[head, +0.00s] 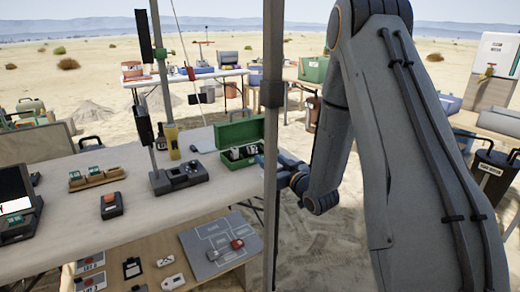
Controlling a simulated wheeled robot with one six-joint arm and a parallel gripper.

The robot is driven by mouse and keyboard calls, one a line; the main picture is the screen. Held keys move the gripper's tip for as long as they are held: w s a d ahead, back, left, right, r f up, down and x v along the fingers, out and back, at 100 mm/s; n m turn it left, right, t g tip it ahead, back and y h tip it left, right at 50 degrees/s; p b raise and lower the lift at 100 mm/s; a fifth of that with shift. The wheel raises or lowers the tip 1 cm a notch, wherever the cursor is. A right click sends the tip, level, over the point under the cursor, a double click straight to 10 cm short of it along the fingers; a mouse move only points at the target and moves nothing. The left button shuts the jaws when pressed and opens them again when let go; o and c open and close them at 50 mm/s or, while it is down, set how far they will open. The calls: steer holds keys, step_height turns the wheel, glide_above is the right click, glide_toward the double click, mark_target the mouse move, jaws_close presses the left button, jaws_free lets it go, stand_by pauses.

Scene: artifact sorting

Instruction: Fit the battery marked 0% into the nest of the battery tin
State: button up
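An open green tin (238,133) with a raised lid stands near the right end of the long table. Several small dark and pale items sit inside it. I take it for the battery tin, but its nests and any 0% mark are too small to read. My gripper (262,163) is at the tin's front right corner, partly behind the upright pole. Its fingers are too small and covered to show whether they are open or hold anything. A wooden holder (95,182) with green-topped blocks lies to the left; whether these are batteries I cannot tell.
A grey pole (271,110) stands in front of the tin's right side. A lower shelf holds a grey board (212,238).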

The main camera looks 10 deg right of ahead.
mark_target(255, 150)
steer(key=shift+w+p, duration=0.45)
steer(key=shift+w, duration=0.1)
steer(key=shift+x, duration=0.95)
steer(key=shift+a+x, duration=0.15)
steer(key=shift+x, duration=1.3)
steer(key=shift+a+x, duration=0.15)
steer(key=shift+x, duration=1.35)
steer(key=shift+s, duration=0.1)
jaws_close()
